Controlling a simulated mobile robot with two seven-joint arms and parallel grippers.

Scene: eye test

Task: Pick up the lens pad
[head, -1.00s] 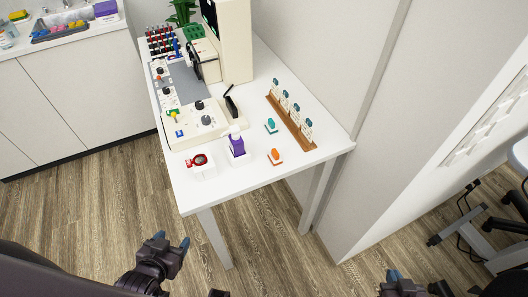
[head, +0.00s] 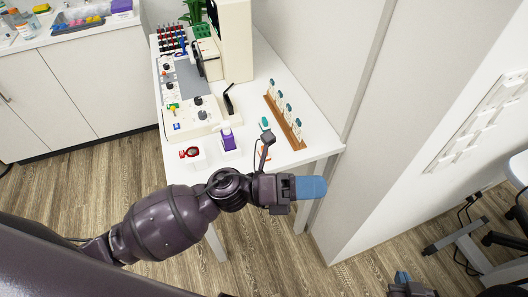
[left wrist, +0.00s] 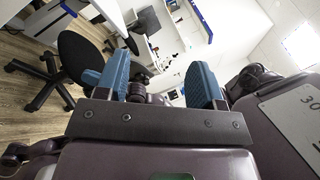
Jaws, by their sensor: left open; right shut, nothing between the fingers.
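I cannot tell for sure which item is the lens pad. Small things stand at the table's front: a red ring-like piece (head: 192,152) on a white base, a purple bottle-like item (head: 228,140), a teal piece (head: 265,123) and an orange piece (head: 263,153) partly hidden behind my left wrist. My left gripper (head: 310,187), blue-tipped, is off the table's front right corner, apart from all of these. The left wrist view shows its two fingers (left wrist: 160,82) apart with nothing between them. My right gripper (head: 403,278) is shut and empty at the bottom edge.
The white table (head: 182,175) holds a beige instrument (head: 195,118) and a wooden rack (head: 284,123) of upright pieces near its right edge. A wall (head: 420,90) stands close on the right. The left wrist view shows a dark chair (left wrist: 80,60).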

